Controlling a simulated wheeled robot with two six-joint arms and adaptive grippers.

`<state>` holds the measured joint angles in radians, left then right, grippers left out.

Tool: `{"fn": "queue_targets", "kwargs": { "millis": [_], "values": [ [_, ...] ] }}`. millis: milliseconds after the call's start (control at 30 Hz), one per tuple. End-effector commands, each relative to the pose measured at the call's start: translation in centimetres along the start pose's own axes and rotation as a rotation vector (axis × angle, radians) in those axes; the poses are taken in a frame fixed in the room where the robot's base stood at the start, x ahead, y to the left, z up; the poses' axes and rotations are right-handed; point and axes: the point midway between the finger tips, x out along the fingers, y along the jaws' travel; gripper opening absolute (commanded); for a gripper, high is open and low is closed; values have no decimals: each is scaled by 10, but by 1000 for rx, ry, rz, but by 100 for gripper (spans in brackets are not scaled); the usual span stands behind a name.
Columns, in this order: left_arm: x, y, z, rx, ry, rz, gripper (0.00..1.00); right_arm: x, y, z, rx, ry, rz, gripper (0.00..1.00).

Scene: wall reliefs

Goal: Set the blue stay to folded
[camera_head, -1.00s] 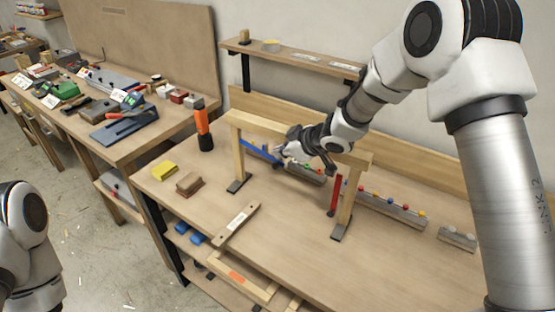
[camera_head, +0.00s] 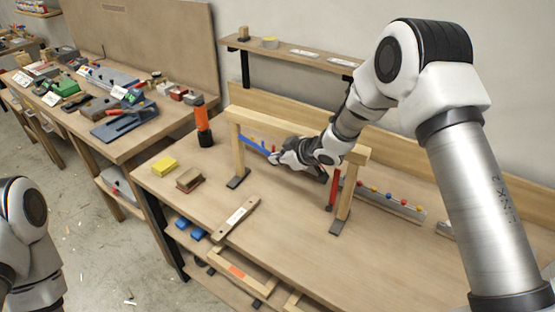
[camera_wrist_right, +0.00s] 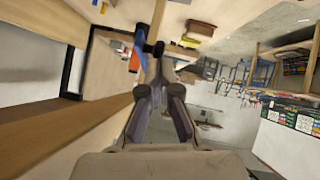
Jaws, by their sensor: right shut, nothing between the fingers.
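The blue stay (camera_head: 255,145) is a slim blue bar on the wooden frame (camera_head: 290,137) on the bench. It runs from near the frame's left post, sloping down to the right. My right gripper (camera_head: 274,158) is shut and empty at the bar's lower right end; I cannot tell whether it touches. In the right wrist view the blue stay (camera_wrist_right: 139,38) shows just beyond the fingertips of my right gripper (camera_wrist_right: 159,75), with a dark knob at its end. A red stay (camera_head: 333,188) hangs upright by the right post. My left gripper is out of view.
An orange and black tool (camera_head: 203,127) stands left of the frame. A yellow block (camera_head: 164,165) and a brown block (camera_head: 190,179) lie in front of it. A rail with coloured knobs (camera_head: 390,205) runs along the back right. The front right bench top is clear.

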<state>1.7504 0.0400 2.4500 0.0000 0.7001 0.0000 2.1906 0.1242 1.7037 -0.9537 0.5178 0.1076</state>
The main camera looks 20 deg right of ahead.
Motion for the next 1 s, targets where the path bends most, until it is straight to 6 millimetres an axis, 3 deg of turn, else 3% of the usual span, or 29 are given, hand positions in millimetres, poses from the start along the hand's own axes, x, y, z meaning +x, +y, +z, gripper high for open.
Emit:
{"fn": "queue_targets", "kwargs": {
  "millis": [33,300,600,800,1000],
  "values": [
    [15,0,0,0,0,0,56,6,-3,9,5,16,3,0],
    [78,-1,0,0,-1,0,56,28,-11,32,35,177,33,0],
    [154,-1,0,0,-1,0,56,57,-21,50,80,421,79,0],
    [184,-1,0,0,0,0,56,72,-24,53,105,558,105,0],
    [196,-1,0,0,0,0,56,81,-25,51,108,580,109,0]
  ]
}}
